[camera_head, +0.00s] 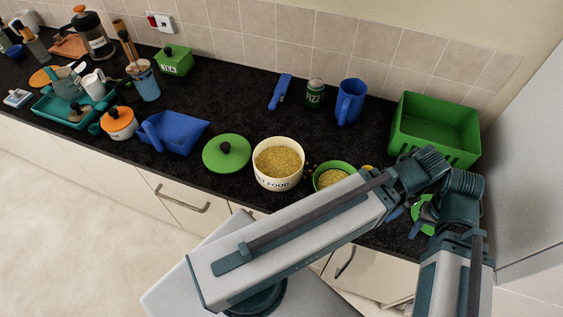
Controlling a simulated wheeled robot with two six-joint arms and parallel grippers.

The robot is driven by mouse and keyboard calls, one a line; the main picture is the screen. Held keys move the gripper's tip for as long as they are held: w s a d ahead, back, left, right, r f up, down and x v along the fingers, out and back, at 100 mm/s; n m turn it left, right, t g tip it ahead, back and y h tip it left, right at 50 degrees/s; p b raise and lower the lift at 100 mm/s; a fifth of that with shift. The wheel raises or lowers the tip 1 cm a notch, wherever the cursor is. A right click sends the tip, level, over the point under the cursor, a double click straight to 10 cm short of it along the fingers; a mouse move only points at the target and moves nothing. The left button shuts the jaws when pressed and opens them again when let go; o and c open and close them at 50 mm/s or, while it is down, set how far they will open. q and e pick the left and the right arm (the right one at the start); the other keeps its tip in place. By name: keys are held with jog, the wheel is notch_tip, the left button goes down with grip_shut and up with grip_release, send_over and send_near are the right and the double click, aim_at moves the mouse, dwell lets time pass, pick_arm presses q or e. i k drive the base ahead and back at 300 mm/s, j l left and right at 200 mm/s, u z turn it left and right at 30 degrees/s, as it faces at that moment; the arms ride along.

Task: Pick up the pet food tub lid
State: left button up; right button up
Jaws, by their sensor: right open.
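The pet food tub lid (226,152) is a round green lid with a dark knob. It lies knob up on the black counter, near the front edge. The pet food tub (278,166), cream and lettered, stands uncovered just right of it, full of yellow-brown food. My right arm crosses the lower right of the view. My right gripper (408,217) is open at the right, well away from the lid, and partly hidden by the arm; its fingertips are hard to make out. Nothing shows between its fingers. My left gripper is not in view.
A green bowl of food (331,175) stands right of the tub, partly behind my arm. A blue dustpan-like scoop (174,131) lies left of the lid. A green crate (435,127) stands at the back right. Bare counter lies behind the lid.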

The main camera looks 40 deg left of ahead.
aim_at(224, 154)
jog(key=k+j+u, duration=0.1)
jog(key=j+u, duration=1.15)
jog(key=j, duration=0.15)
